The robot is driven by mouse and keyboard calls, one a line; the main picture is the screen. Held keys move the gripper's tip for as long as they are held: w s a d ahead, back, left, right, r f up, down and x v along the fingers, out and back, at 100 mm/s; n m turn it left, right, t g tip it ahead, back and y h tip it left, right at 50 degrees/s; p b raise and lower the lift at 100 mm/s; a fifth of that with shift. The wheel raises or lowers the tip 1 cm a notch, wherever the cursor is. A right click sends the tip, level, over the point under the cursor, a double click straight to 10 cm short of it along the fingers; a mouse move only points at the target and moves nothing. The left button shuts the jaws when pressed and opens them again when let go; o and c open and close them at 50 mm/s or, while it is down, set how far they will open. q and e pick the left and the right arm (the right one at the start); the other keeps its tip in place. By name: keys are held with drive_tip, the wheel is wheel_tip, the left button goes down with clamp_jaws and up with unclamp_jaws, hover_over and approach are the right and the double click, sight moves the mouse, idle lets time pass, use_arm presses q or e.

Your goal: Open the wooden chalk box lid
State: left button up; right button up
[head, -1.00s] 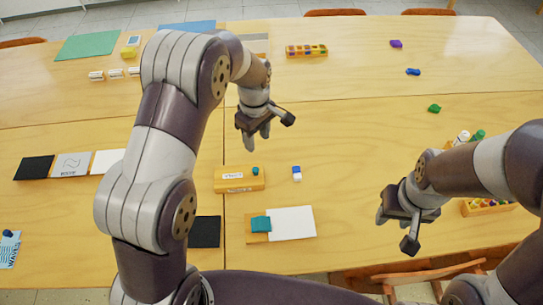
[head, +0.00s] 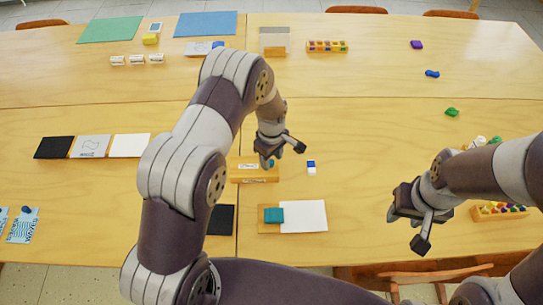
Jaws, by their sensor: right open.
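The wooden chalk box (head: 254,179) is a small yellow-wood box with white labels, on the table near the middle. A small teal knob (head: 271,163) shows at the right of its top. The lid looks closed, but the arm partly covers the box. My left gripper (head: 270,160) points down at the knob, its fingertips at or just above it. Whether they touch it or have closed cannot be told. My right gripper (head: 406,217) is open and empty above the table's front right.
A blue-and-white eraser (head: 311,168) lies just right of the box. A white sheet (head: 304,216) and a teal piece (head: 274,215) lie on a board in front. A black square (head: 220,220) is beside them.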

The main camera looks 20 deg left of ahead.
use_arm(q)
clamp_jaws()
drive_tip(key=s+a, duration=0.1)
drive_tip(key=a, duration=0.3)
drive_tip(key=s+a, duration=0.1)
drive_tip(key=a, duration=0.4)
drive_tip(key=s+a+p, duration=0.1)
drive_tip(key=s+a, duration=0.1)
drive_tip(key=a, duration=0.2)
drive_tip(key=shift+a, duration=0.4)
drive_tip(key=shift+o, duration=0.6)
unclamp_jaws()
wheel_tip(320, 180, up, 13)
drive_tip(key=shift+b, duration=0.45)
drive_tip(key=shift+f, duration=0.15)
